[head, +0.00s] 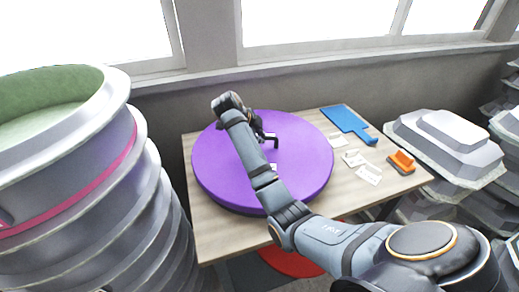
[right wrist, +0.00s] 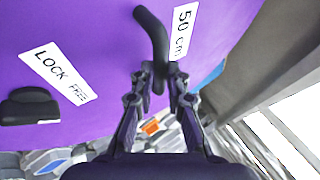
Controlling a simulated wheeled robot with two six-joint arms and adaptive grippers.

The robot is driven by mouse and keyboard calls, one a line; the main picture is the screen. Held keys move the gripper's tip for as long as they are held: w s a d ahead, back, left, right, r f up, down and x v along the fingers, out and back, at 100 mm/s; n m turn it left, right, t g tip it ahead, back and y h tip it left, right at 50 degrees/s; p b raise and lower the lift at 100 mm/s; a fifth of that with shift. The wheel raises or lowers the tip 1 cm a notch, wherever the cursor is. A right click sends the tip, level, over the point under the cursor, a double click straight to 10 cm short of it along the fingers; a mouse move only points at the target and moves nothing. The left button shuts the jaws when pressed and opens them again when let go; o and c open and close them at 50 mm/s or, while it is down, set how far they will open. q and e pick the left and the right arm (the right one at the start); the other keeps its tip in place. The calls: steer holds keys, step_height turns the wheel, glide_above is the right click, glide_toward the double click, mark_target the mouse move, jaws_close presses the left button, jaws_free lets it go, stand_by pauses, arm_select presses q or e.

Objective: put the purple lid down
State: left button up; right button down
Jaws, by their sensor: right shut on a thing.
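The purple lid (head: 300,165) is a large, flat round disc above the wooden table (head: 215,243), covering much of its left and middle part. It looks about level; I cannot tell whether its underside touches the table. My right gripper (head: 262,136) is over the lid, partly hidden by my own arm. In the right wrist view, my right gripper (right wrist: 157,82) is shut on the lid's black handle (right wrist: 152,35). White labels reading "LOCK FREE" and "50 cm" show on the lid (right wrist: 100,45) there. My left gripper is not in view.
A blue tool (head: 345,120), small white cards (head: 355,159) and an orange tool (head: 401,160) lie on the table's right side. Stacked round moulds (head: 75,215) stand close on the left, grey stepped moulds (head: 445,145) on the right. A wall with windows is behind.

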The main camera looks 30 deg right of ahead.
steer(key=shift+w+f, duration=0.25)
steer(key=shift+f, duration=0.7)
steer(key=shift+f+p, duration=0.35)
steer(key=shift+p, duration=0.05)
step_height(320, 180, down, 2)
steer(key=shift+s+f+p, duration=0.1)
steer(key=shift+p, duration=0.4)
steer(key=shift+f, duration=0.35)
steer(key=c, duration=1.3)
jaws_free()
steer(key=shift+a, duration=0.1)
steer(key=shift+c, duration=0.2)
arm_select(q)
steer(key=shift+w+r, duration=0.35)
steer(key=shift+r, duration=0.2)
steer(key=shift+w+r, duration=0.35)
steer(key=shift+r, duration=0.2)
